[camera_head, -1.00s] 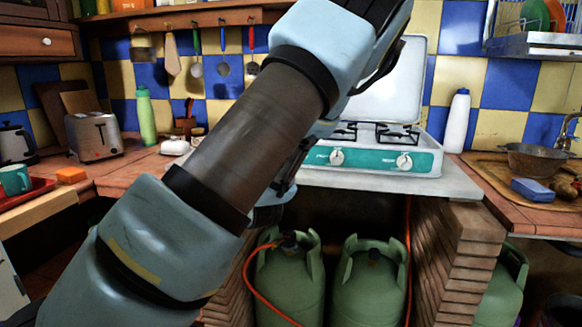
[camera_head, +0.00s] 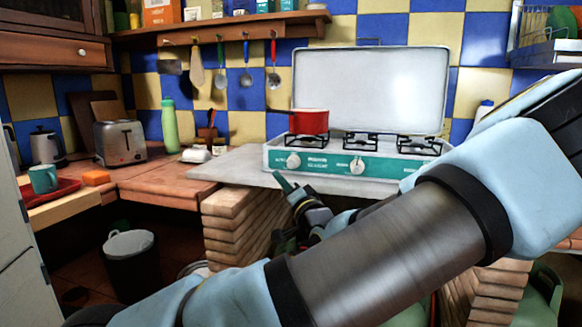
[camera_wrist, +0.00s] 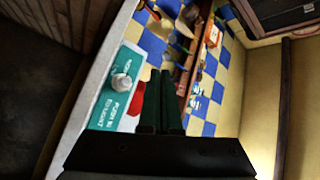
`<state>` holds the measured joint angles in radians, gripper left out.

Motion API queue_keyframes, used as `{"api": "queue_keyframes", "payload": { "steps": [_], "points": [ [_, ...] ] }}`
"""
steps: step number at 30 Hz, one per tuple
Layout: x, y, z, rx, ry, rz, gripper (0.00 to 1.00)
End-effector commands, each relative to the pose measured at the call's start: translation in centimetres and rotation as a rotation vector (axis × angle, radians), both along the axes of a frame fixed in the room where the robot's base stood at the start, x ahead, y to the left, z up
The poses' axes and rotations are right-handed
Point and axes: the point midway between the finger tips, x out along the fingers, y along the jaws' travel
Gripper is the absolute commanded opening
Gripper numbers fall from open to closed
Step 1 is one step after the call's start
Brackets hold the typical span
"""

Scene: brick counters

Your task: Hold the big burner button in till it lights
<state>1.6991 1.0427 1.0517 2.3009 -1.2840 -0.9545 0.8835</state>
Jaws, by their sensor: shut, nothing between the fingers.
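The white stove (camera_head: 400,172) stands on a pale slab with its lid raised. Its teal front panel carries a white left knob (camera_head: 293,160) and another white knob (camera_head: 357,166); my arm covers the panel's right end. The wrist view shows one white knob (camera_wrist: 121,82) with "PUSH IN TO LIGHT" lettering, apparently the left one. My gripper (camera_head: 281,182) is shut and empty, its green fingertips just below and in front of the left knob, seemingly apart from it. In the wrist view the fingers (camera_wrist: 160,78) lie together, right of the knob. No flame is visible.
A red pot (camera_head: 310,121) sits on the left burner. The slab's front edge (camera_head: 240,175) and a brick pillar (camera_head: 228,225) are close to my gripper. A toaster (camera_head: 120,141) and green bottle (camera_head: 169,126) stand on the left counter. A bin (camera_head: 130,262) is below.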

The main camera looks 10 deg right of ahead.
Motion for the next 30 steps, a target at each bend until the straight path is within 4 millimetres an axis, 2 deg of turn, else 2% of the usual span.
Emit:
{"api": "queue_keyframes", "payload": {
  "steps": [8,21,30],
  "points": [
    [1.2,-0.6,-0.2,-0.003,0.0,0.001,0.0],
    [6.3,-3.4,0.0,0.0,0.001,0.0,0.0],
    [7.7,-4.1,0.0,-0.002,0.002,0.0,0.0]
  ]
}}
